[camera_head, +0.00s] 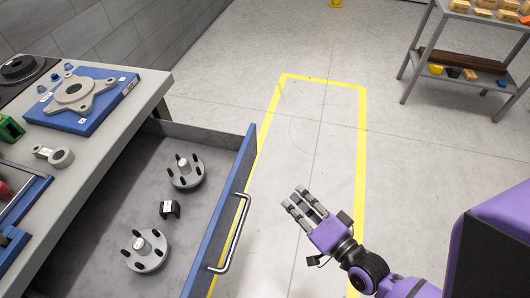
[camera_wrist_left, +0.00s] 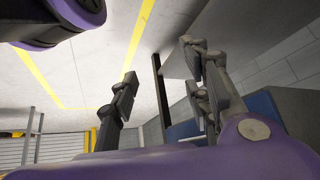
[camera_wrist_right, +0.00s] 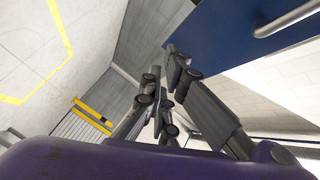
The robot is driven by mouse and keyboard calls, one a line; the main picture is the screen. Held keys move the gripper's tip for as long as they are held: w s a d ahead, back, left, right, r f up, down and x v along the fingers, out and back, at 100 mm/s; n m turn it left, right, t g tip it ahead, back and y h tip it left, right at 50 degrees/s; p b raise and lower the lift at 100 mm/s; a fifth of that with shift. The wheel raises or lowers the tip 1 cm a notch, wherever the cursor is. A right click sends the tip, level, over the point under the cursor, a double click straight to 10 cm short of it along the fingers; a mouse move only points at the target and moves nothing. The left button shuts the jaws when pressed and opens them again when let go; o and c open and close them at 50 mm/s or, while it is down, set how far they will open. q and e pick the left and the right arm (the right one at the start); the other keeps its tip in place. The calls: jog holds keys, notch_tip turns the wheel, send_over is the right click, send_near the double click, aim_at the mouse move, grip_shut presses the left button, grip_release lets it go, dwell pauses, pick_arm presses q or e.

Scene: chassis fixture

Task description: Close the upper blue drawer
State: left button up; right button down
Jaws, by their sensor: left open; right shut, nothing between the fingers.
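The upper blue drawer (camera_head: 232,195) stands pulled out from the grey workbench, with a metal handle (camera_head: 236,235) on its blue front. Inside lie two grey flanged hubs with studs (camera_head: 185,172) (camera_head: 146,251) and a small black block (camera_head: 170,209). My right gripper (camera_head: 306,204) is to the right of the drawer front, apart from the handle, shut and empty. In the right wrist view the gripper (camera_wrist_right: 170,80) shows with the blue front (camera_wrist_right: 240,28) and handle (camera_wrist_right: 290,18) beyond it. My left gripper (camera_wrist_left: 160,85) is open and empty in its wrist view; it is not in the head view.
The workbench top (camera_head: 105,150) carries a blue fixture plate (camera_head: 105,88) with a grey part, a ring-ended part (camera_head: 60,157) and a green item (camera_head: 10,129). Yellow-taped floor (camera_head: 320,130) is clear.

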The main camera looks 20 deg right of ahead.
pick_arm(q)
jog(key=shift+w+a+r+p, duration=0.25)
jog(key=shift+w+r+p, duration=0.05)
jog(key=shift+r+p, duration=0.35)
jog(key=shift+w+a+r+p, duration=0.2)
jog(key=shift+w+r+p, duration=0.05)
jog(key=shift+r+p, duration=0.3)
pick_arm(e)
jog(key=w+a+r+m+t, duration=0.1)
jog(key=w+r+m, duration=0.1)
jog(key=w, duration=0.4)
jog(key=w+a+r+m+t, duration=0.1)
jog(key=w+a+m, duration=0.1)
jog(key=w+m, duration=0.2)
jog(key=w, duration=0.3)
jog(key=shift+w+r+h, duration=0.15)
jog(key=shift+r+h, duration=0.25)
pick_arm(q)
jog(key=shift+s, duration=0.15)
pick_arm(e)
jog(key=shift+m, duration=0.3)
